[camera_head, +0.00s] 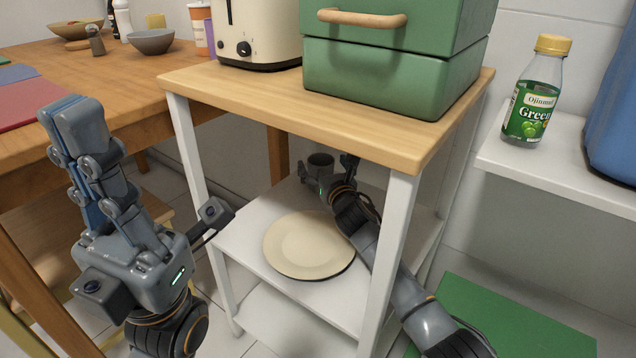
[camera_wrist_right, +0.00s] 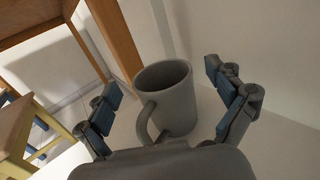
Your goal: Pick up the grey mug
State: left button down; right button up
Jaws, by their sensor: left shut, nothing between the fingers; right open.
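The grey mug (camera_head: 320,163) stands upright at the back of the middle shelf of the white cart, partly hidden by my right gripper. It shows clearly in the right wrist view (camera_wrist_right: 168,97), its handle facing my gripper's palm. My right gripper (camera_wrist_right: 170,88) is open, with one finger on each side of the mug and a visible gap to each. In the head view my right gripper (camera_head: 322,178) reaches under the cart's top, just in front of the mug. My left gripper (camera_head: 72,110) is shut and empty, raised upright left of the cart.
A cream plate (camera_head: 308,245) lies on the same shelf (camera_head: 250,225) in front of the mug. The wooden cart top (camera_head: 380,120) overhangs my right arm and carries a green bread box (camera_head: 390,75) and a toaster (camera_head: 258,30). White posts (camera_head: 388,250) stand close to my right arm.

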jog(key=shift+b+x, duration=0.35)
jog(key=shift+x, duration=0.5)
jog(key=c, duration=1.4)
jog(key=shift+r, duration=0.1)
jog(key=shift+c, duration=0.2)
